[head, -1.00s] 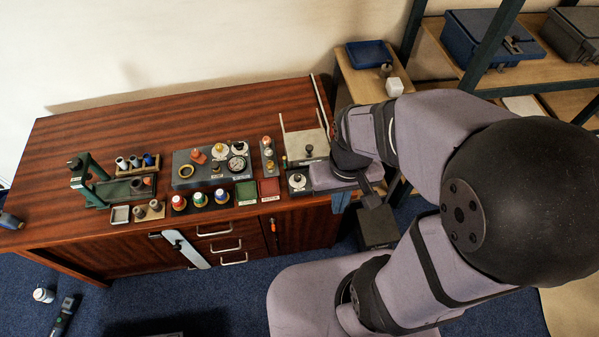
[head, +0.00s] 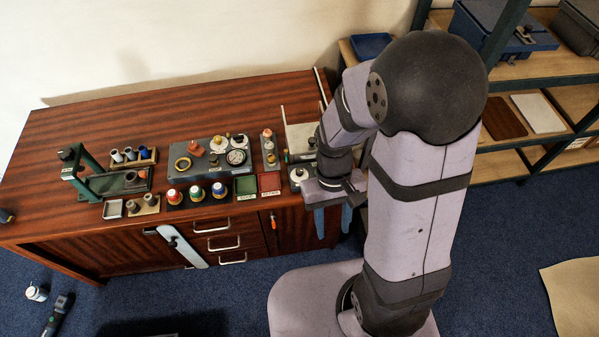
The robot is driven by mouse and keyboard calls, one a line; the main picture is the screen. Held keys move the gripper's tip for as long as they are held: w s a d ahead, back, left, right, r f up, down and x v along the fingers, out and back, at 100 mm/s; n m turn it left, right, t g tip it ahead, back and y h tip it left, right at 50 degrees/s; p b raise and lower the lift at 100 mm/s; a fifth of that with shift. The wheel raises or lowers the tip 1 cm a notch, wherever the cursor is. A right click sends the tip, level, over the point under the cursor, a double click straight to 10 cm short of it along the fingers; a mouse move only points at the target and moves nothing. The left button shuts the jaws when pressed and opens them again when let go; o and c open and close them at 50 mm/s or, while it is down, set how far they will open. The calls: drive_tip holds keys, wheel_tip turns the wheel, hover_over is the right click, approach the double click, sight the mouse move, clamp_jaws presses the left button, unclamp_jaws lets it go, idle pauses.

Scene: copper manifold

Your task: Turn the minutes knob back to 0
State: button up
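A small dark box with a white round dial (head: 299,175) stands at the right front of the bench. It looks like the timer with the minutes knob, but its markings are too small to read, so I cannot tell the setting. My gripper (head: 333,219) is just right of the dial and in front of the bench's right end. Its two blue fingers point down with a clear gap between them, and nothing shows in the gap. My gripper's body covers the right part of the dial box.
A grey fixture box (head: 208,163) with rings and a gauge stands left of the dial. Green (head: 245,187) and red (head: 269,183) trays, coloured-top bottles (head: 196,194) and a green press (head: 75,170) are farther left. A pale upright plate (head: 301,136) stands behind the dial.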

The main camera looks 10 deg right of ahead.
drive_tip(key=w+a+f+b, duration=0.1)
drive_tip(key=w+f+b, duration=0.1)
drive_tip(key=w+f, duration=0.4)
drive_tip(key=m+t, duration=0.3)
hover_over(299, 170)
drive_tip(key=shift+w+r, duration=0.25)
drive_tip(key=shift+r, duration=0.15)
drive_tip(key=shift+s+f+m, duration=0.1)
drive_tip(key=shift+s+m, duration=0.15)
drive_tip(key=shift+m, duration=0.55)
drive_tip(key=shift+f+p, duration=0.8)
drive_tip(key=shift+f, duration=2.85)
clamp_jaws()
